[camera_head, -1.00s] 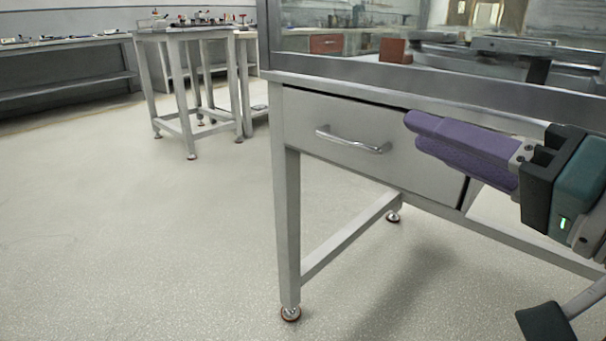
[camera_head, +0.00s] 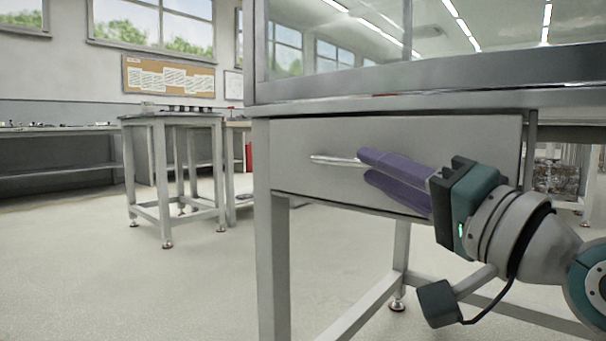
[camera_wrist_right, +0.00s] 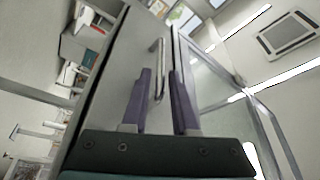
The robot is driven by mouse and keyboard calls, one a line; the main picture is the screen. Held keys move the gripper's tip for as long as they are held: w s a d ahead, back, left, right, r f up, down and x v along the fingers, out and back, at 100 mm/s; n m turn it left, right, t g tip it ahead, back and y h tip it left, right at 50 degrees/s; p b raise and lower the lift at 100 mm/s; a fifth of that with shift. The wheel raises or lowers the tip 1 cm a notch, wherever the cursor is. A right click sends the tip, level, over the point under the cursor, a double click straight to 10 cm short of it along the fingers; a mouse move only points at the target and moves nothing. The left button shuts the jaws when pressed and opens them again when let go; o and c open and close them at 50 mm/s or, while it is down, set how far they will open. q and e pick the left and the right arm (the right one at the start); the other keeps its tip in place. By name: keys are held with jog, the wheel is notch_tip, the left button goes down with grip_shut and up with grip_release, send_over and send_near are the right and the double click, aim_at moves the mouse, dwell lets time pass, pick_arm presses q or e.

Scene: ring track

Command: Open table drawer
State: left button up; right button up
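The grey drawer front (camera_head: 300,180) sits under the table top and looks closed. It also shows in the right wrist view (camera_wrist_right: 120,75). Its silver bar handle (camera_head: 332,160) runs across it; the handle's right part is hidden behind my fingers. My right gripper (camera_head: 364,165) has purple fingers that reach to the handle from the right. In the right wrist view the fingers (camera_wrist_right: 160,75) are apart and the handle (camera_wrist_right: 157,58) shows in the gap between them. I cannot tell whether either finger touches it. My left gripper is in neither current view.
The table top (camera_head: 400,97) carries a glass-walled enclosure. A table leg (camera_head: 265,240) stands at the drawer's left. A smaller table (camera_head: 170,120) and a long bench (camera_head: 60,150) stand farther back left. The floor (camera_head: 110,280) in front is clear.

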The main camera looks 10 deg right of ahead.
aim_at(369, 167)
jog(key=shift+b+x, duration=0.5)
jog(key=shift+x, duration=1.3)
jog(key=shift+c, duration=0.4)
grip_shut()
